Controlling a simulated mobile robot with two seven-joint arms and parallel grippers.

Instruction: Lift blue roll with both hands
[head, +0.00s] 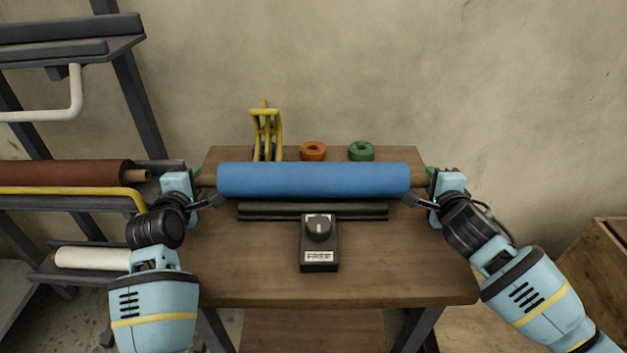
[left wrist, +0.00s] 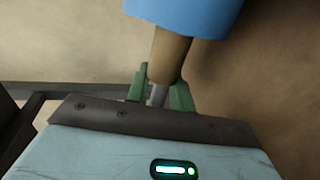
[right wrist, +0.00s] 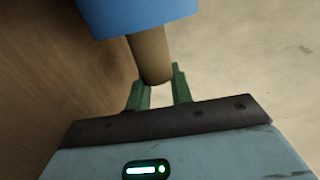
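The blue roll (head: 313,180) lies level across the picture over the wooden table, with a tan core stub at each end. My left gripper (head: 203,181) is at its left stub, and my right gripper (head: 424,181) is at its right stub. In the left wrist view the green fingers (left wrist: 160,88) sit close on both sides of the stub (left wrist: 170,55) and look shut on it. In the right wrist view the fingers (right wrist: 159,84) likewise flank the other stub (right wrist: 149,55).
A dark bar (head: 270,213) and a black box marked FREE (head: 319,256) lie in front of the roll. A yellow rack (head: 265,128), orange ring (head: 313,151) and green ring (head: 361,151) stand behind. A shelf with a brown roll (head: 65,173) is at left.

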